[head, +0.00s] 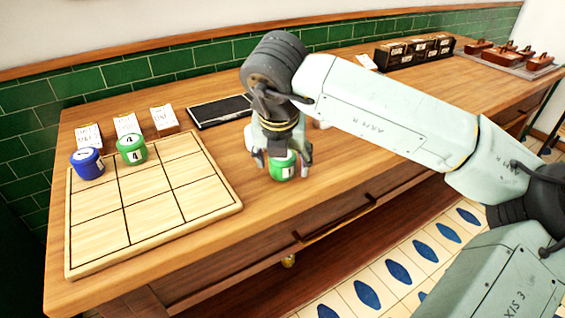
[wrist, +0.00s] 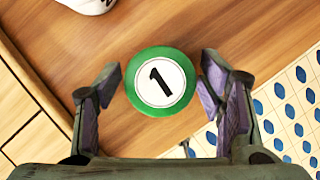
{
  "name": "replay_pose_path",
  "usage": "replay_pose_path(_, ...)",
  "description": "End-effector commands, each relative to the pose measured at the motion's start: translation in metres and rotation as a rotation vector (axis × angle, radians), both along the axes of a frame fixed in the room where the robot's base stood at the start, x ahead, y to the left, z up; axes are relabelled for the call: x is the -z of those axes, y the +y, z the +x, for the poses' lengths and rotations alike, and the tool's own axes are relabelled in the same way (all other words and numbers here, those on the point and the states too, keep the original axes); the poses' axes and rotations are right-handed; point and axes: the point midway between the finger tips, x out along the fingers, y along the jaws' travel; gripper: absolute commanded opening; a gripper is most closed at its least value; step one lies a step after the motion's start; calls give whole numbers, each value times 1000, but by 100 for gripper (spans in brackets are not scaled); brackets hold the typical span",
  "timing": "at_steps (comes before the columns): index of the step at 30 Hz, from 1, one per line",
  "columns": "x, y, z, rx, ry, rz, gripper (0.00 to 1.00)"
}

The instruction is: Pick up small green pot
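A small green pot with a white label marked 1 (head: 283,167) stands on the wooden table near its front edge. In the wrist view the same pot (wrist: 160,82) shows from above, upright, between my two fingers. My gripper (head: 281,158) points down over it, with one finger on each side. In the wrist view my gripper (wrist: 163,95) is open, with a narrow gap between the pot and each finger. Another green pot, marked 4 (head: 132,149), stands on the gridded wooden board, away from my gripper.
The gridded board (head: 152,230) lies to the left, with a blue pot (head: 87,163) at its back left. Small cards (head: 127,125) stand behind it. A dark slate (head: 219,110) lies behind my gripper. Dark boxes (head: 413,49) stand farther back. The table's front edge is close to the pot.

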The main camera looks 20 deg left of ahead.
Motion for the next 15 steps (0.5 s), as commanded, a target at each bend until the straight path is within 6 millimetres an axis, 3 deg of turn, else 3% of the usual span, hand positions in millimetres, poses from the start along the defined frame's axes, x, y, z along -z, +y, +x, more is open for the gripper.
replay_pose_path(15, 0, 0, 0, 0, 0, 0, 26)
